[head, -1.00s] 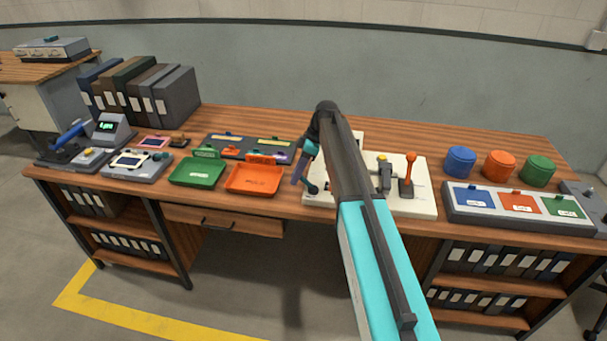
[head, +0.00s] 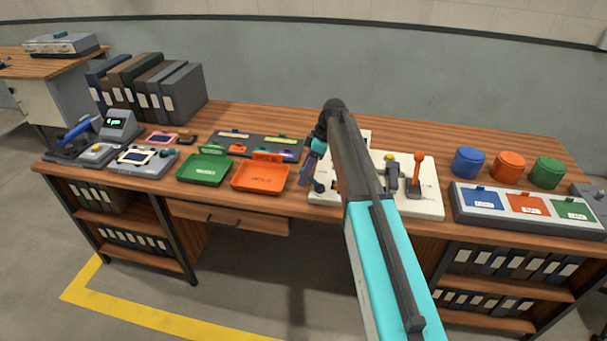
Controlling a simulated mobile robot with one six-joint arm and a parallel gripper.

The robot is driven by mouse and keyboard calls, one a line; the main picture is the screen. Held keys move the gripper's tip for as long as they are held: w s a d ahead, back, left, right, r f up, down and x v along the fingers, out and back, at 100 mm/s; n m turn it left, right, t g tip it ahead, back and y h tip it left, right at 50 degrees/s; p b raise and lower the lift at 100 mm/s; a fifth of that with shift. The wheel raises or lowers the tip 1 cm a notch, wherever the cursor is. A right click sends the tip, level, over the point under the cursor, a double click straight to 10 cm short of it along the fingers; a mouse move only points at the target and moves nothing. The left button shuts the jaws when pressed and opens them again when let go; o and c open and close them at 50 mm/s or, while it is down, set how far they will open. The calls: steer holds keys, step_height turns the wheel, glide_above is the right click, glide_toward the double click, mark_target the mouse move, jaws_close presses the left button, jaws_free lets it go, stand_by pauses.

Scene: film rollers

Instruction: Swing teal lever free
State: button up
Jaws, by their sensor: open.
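A white panel (head: 428,207) lies on the bench at centre right, partly hidden behind my arm. A small dark teal lever end (head: 318,187) shows at its left edge; the rest of that lever is hidden by my wrist and arm. An orange lever (head: 416,172) stands upright on the panel's right part. My gripper (head: 304,175) is open and points down just left of the teal lever end. I cannot tell whether they touch.
A green tray (head: 203,177) and an orange tray (head: 262,188) lie left of my gripper. Blue (head: 468,162), orange (head: 508,165) and green (head: 547,172) round containers stand at right, behind a unit with coloured panels (head: 560,228). Binders (head: 180,95) stand at back left.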

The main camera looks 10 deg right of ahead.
steer(key=shift+r, duration=0.1)
steer(key=b+v, duration=0.2)
steer(key=v, duration=1.1)
steer(key=shift+d+r, duration=0.15)
steer(key=shift+r, duration=0.1)
steer(key=shift+s+f, duration=0.1)
